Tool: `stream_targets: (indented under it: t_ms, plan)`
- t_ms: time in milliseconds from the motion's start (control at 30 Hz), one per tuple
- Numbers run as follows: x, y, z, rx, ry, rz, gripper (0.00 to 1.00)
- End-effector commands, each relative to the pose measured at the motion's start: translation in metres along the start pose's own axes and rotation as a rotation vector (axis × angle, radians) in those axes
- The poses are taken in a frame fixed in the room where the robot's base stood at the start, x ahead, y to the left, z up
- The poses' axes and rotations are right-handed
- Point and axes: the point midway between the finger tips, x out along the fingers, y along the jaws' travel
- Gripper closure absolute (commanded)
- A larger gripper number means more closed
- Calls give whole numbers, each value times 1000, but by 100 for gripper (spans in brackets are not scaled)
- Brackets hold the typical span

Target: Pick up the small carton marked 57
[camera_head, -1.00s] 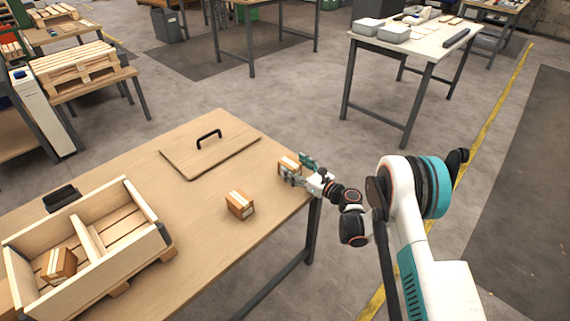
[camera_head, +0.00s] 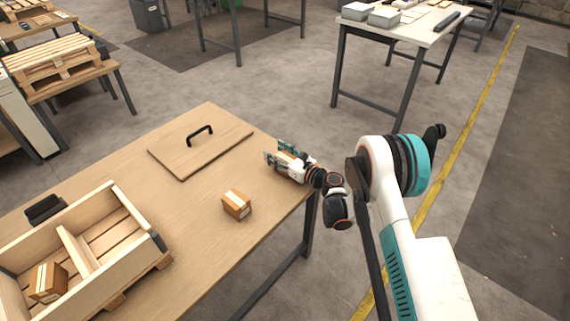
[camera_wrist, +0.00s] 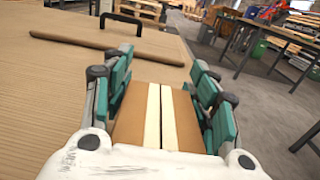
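A small brown carton with pale tape strips (camera_wrist: 158,115) fills the space between my fingers in the wrist view. My gripper (camera_wrist: 160,90) has one teal-padded finger along each side of it, and I cannot tell whether both pads press on it. In the head view my gripper (camera_head: 279,157) is low over the right part of the table and mostly hides this carton. A second small carton (camera_head: 237,204) stands in the open on the table, left of and nearer than my gripper. A third carton (camera_head: 48,283) is in the wooden crate. No number is readable on any carton.
The wooden crate (camera_head: 137,265) with a divider stands at the table's left. A flat board with a black handle (camera_head: 201,136) lies at the back, close to my gripper. A black object (camera_head: 44,208) is behind the crate. The table's right edge is close to my wrist.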

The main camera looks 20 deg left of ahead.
Motion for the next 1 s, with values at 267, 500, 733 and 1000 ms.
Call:
stream_targets:
  t_ms: [267,500,733,1000]
  plan:
    - [0,0,0,0,0,0,87]
    - [0,0,0,1,0,0,87]
    - [0,0,12,1,0,0,88]
    - [0,0,63,1,0,0,88]
